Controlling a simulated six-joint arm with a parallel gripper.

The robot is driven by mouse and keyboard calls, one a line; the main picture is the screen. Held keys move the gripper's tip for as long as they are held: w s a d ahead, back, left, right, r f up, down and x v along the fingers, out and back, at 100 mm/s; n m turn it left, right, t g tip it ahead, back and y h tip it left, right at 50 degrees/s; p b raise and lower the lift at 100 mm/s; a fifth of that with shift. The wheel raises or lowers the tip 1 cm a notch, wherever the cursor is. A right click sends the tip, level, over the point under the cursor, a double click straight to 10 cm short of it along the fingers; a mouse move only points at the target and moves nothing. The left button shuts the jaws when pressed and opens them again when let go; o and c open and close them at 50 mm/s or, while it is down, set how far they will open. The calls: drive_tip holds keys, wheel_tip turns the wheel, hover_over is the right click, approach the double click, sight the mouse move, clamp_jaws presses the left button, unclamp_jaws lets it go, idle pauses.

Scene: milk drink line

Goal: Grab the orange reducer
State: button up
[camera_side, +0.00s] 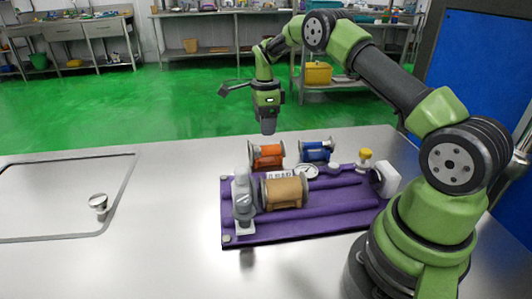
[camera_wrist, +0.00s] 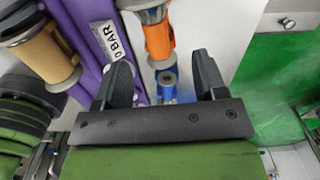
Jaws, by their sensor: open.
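The orange reducer (camera_side: 267,153), a spool-like piece with metal flanges, lies on its side at the back edge of the purple mat. My gripper (camera_side: 267,127) hangs above it, pointing down, apart from it. In the wrist view, the orange reducer (camera_wrist: 158,40) is ahead of the fingertips, and its upper end is cut off by the frame. My gripper (camera_wrist: 162,66) is open there, with nothing between its fingers touching them. A blue reducer (camera_wrist: 168,82) shows below, in the gap between the fingers.
The purple mat (camera_side: 335,212) also holds a tan reducer (camera_side: 284,192), a grey upright fitting (camera_side: 243,200) and a yellow-topped piece (camera_side: 365,158). The blue reducer (camera_side: 317,151) lies right of the orange one. The metal table (camera_side: 180,200) is clear on the left, before a recessed hatch (camera_side: 60,200).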

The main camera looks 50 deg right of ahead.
sight(266, 146)
drive_tip(key=f, duration=0.9)
drive_tip(key=shift+s+a+f, duration=0.15)
drive_tip(key=shift+s, duration=0.15)
clamp_jaws()
